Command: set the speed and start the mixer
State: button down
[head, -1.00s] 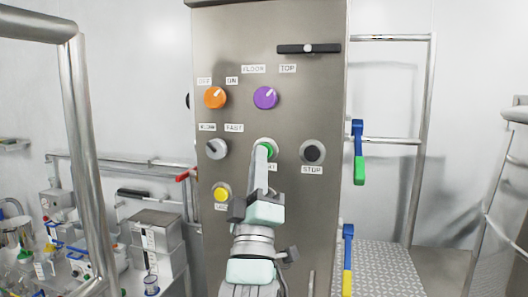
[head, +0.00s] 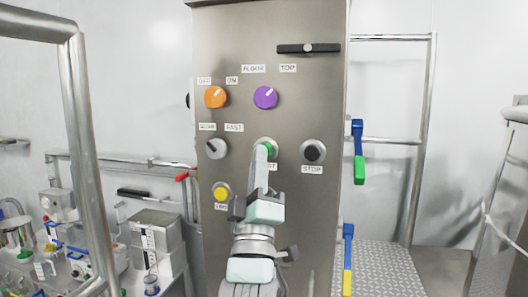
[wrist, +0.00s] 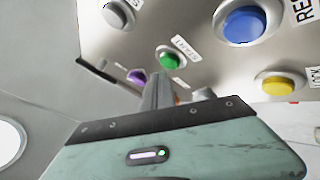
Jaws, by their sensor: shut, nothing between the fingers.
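The mixer's steel control panel (head: 325,80) stands upright in front of me. The grey speed knob (head: 216,149) sits under the SLOW and FAST labels, its pointer up and left, towards SLOW. My gripper (head: 262,151) is shut and empty, with its fingertips in front of the green start button (head: 268,143), hiding part of it and its label. The wrist view shows the green button (wrist: 169,61) just beyond my fingertips (wrist: 157,82). I cannot tell whether they touch it. The black stop button (head: 312,152) is to the right.
The orange OFF/ON knob (head: 215,98) points towards ON. The purple FLOOR/TOP knob (head: 265,98) points towards TOP. A yellow button (head: 221,193) is lower left. A blue button (wrist: 243,25) shows in the wrist view. A metal rail (head: 85,150) stands left; blue-handled levers (head: 358,145) are right.

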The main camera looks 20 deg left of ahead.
jog(key=shift+w, duration=0.15)
jog(key=shift+w, duration=0.2)
jog(key=shift+w+a+b, duration=0.1)
jog(key=shift+w+b, duration=0.2)
jog(key=shift+w, duration=0.15)
dwell(0.5)
jog(key=shift+s, duration=0.85)
jog(key=s, duration=0.1)
jog(key=s+b, duration=0.1)
jog(key=s, duration=0.3)
jog(key=shift+d, duration=0.3)
dwell(0.8)
